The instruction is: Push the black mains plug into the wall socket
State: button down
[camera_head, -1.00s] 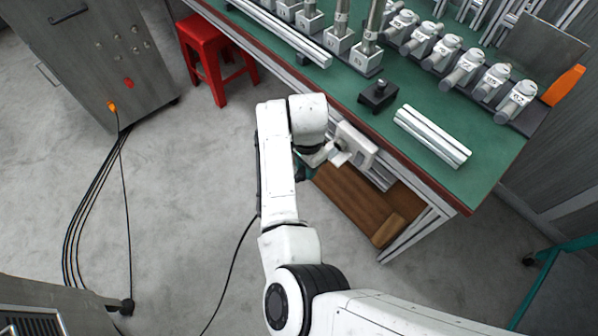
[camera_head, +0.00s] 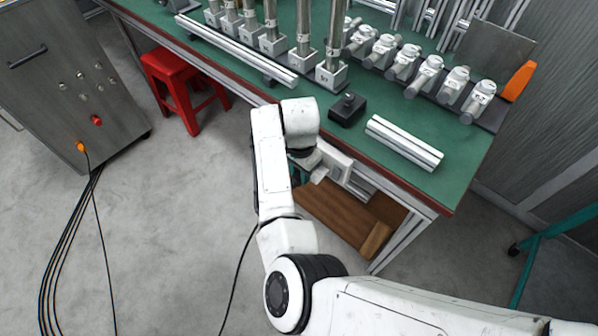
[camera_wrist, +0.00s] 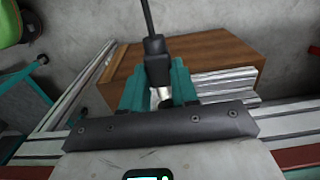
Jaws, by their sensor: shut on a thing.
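My gripper (camera_wrist: 159,72) has teal fingers shut on the black mains plug (camera_wrist: 155,47) in the wrist view. The plug's black cable runs up out of that picture. A small pale metallic part shows between the fingers below the plug. In the head view my gripper is mostly hidden behind my wrist, beside the bench's front edge. A pale box-like shape (camera_head: 338,164) shows there just right of my wrist; I cannot tell whether it is the wall socket. No socket face shows clearly in either view, and the plug's pins are not clearly seen.
The green-topped bench (camera_head: 290,48) carries metal cylinders, aluminium profiles (camera_head: 404,143) and a black block (camera_head: 347,108). Brown wooden boards (camera_head: 338,213) lie beneath its right end. A red stool (camera_head: 183,88) and a grey cabinet (camera_head: 75,85) stand left. The floor (camera_head: 170,235) between is mostly clear.

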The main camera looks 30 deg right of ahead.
jog(key=shift+w+d, duration=0.3)
jog(key=shift+d, duration=0.65)
jog(key=shift+w+d, duration=0.3)
jog(key=shift+d, duration=0.65)
jog(key=c, duration=0.8)
grip_release()
notch_tip(320, 180, up, 11)
jog(key=shift+f+p, duration=0.1)
jog(key=shift+p, duration=0.35)
